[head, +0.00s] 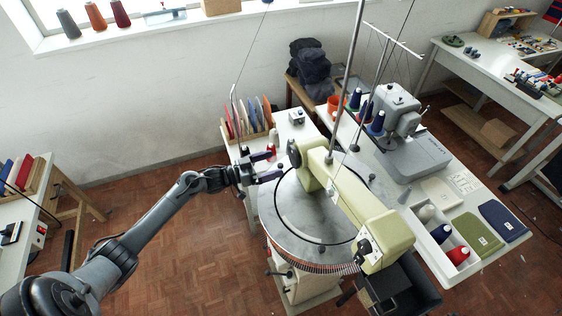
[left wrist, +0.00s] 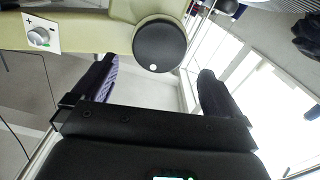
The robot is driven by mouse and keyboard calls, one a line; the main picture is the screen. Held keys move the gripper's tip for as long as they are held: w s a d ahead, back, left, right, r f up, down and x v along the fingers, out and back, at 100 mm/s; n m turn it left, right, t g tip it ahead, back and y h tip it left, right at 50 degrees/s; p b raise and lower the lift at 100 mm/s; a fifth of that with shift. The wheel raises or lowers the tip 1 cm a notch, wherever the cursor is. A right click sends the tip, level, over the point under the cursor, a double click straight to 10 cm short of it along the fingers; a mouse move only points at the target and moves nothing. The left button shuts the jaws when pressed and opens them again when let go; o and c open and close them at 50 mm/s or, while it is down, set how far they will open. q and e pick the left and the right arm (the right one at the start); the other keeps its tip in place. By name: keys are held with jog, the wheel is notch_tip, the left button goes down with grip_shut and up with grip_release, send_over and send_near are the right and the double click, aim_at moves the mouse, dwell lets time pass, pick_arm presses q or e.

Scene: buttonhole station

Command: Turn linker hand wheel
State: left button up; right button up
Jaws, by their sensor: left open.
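The linker (head: 345,190) is a pale green machine arm over a round grey metal dial plate (head: 300,205). Its hand wheel (head: 293,153) is a black disc at the far left end of the green arm. In the left wrist view the hand wheel (left wrist: 159,46) shows as a dark round face with a white dot near its lower edge. My left gripper (head: 277,164) is open, just left of the wheel, with its fingers pointing towards it. In the left wrist view the wheel appears between the two fingers (left wrist: 157,68), beyond the tips and apparently untouched. My right gripper is out of view.
A knob with plus and minus marks (left wrist: 39,37) is on the green body. A rack of coloured cards (head: 250,118) and a red cone (head: 271,150) stand close behind my left gripper. A grey sewing machine (head: 405,130) stands on the table to the right.

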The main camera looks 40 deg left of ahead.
pick_arm(q)
jog(key=v, duration=0.4)
dwell(0.5)
